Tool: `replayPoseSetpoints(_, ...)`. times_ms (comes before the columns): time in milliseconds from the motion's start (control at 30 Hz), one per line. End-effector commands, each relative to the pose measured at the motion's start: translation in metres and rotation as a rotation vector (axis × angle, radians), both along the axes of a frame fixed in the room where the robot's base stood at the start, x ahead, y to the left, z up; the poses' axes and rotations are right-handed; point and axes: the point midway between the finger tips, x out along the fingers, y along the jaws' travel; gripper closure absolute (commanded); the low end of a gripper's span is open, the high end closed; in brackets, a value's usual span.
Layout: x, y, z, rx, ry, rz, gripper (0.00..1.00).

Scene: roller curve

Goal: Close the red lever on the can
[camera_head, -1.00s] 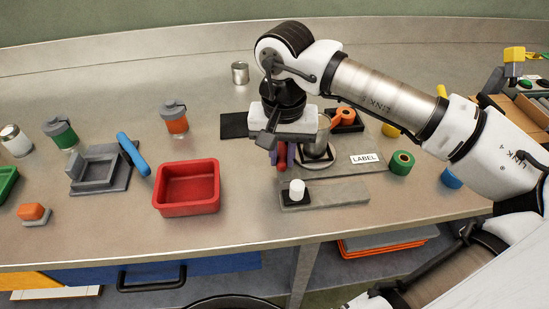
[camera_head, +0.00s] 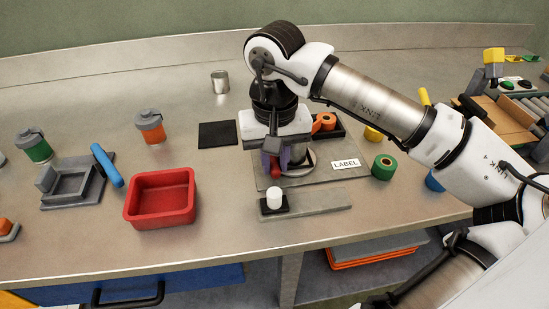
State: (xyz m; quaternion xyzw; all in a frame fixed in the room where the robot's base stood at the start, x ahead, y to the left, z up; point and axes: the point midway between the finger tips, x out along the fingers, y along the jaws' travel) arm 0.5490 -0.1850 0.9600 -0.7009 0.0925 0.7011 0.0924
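My gripper (camera_head: 275,162) points down over the grey board (camera_head: 320,177), with its purple fingers low at the board's left part. A red piece, likely the red lever (camera_head: 275,169), shows between the fingers. Whether the fingers press on it or only straddle it cannot be told. The can is mostly hidden behind my gripper; a round metal base (camera_head: 299,168) shows just right of the fingers. The lever's angle is not clear.
A white cylinder on a black pad (camera_head: 274,199) stands close in front of the gripper. A red bin (camera_head: 160,207) is to the left, a black square mat (camera_head: 217,134) behind left. An orange roll (camera_head: 326,121) and green roll (camera_head: 384,166) are right.

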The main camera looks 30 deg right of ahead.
Motion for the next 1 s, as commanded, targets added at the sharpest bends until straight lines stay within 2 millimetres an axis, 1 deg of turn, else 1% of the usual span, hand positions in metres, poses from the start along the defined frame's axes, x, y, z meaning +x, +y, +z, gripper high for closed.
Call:
replayPoseSetpoints(33,0.000,-0.002,0.001,-0.004,-0.002,-0.003,0.76)
replayPoseSetpoints(133,0.000,-0.001,0.001,-0.002,-0.001,-0.003,0.62)
replayPoseSetpoints(167,0.000,-0.001,0.001,-0.002,-0.001,-0.003,0.60)
replayPoseSetpoints(433,0.000,-0.001,0.001,-0.001,-0.001,-0.003,0.60)
replayPoseSetpoints(567,0.001,-0.001,0.009,-0.003,-0.002,-0.004,0.60)
replayPoseSetpoints(667,0.001,-0.001,0.025,-0.003,-0.002,-0.004,0.60)
replayPoseSetpoints(900,0.001,0.000,0.082,-0.002,-0.004,-0.003,0.60)
replayPoseSetpoints(1000,0.001,0.000,0.103,-0.003,-0.002,-0.003,0.60)
